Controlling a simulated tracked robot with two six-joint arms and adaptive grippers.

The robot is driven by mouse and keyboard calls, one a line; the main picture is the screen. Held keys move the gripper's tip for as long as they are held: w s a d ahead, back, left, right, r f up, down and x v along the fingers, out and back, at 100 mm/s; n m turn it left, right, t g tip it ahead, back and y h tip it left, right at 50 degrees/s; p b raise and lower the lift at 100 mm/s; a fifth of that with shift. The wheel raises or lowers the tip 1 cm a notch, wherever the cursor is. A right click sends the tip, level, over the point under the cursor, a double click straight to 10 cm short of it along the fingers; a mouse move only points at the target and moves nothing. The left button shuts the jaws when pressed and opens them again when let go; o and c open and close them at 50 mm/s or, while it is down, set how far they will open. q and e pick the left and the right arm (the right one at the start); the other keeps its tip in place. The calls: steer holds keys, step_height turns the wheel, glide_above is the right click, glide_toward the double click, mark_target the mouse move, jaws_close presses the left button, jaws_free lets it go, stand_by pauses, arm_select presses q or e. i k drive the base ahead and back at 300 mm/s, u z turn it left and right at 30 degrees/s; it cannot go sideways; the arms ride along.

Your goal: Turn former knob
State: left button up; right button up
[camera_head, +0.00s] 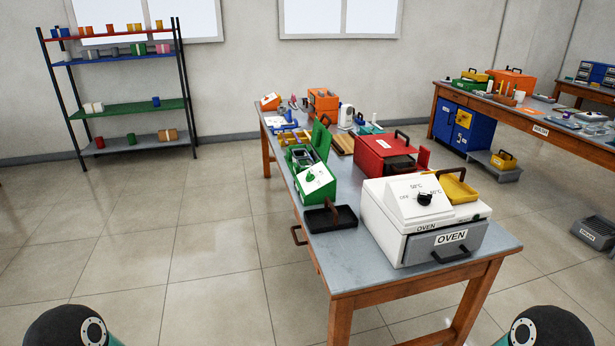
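No label reading "former" can be made out, so I cannot tell for sure which knob is the former's. A green machine (318,192) with a sloped white panel stands on the workbench, left of the oven. A small green knob (309,176) shows on that panel. A white oven (391,230), labelled OVEN, stands at the near right end of the bench. Its black knob (424,199) sits on a sloped panel with temperature marks. My grippers are out of view; only rounded parts of my arms show at the bottom corners.
A black tray (344,215) lies beside the green machine. A red box (385,150) and an orange machine (323,100) stand farther back on the bench (355,268). A second bench (538,127) is at right, a shelf rack (130,110) at left. The left floor is clear.

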mark_target(310, 177)
steer(key=u, duration=0.45)
steer(key=i, duration=1.05)
steer(key=u, duration=0.7)
steer(key=i, duration=1.35)
steer(key=z, duration=0.7)
steer(key=i, duration=0.9)
steer(key=z, duration=0.6)
steer(key=k, duration=0.85)
steer(key=z, duration=0.2)
steer(key=i, duration=0.8)
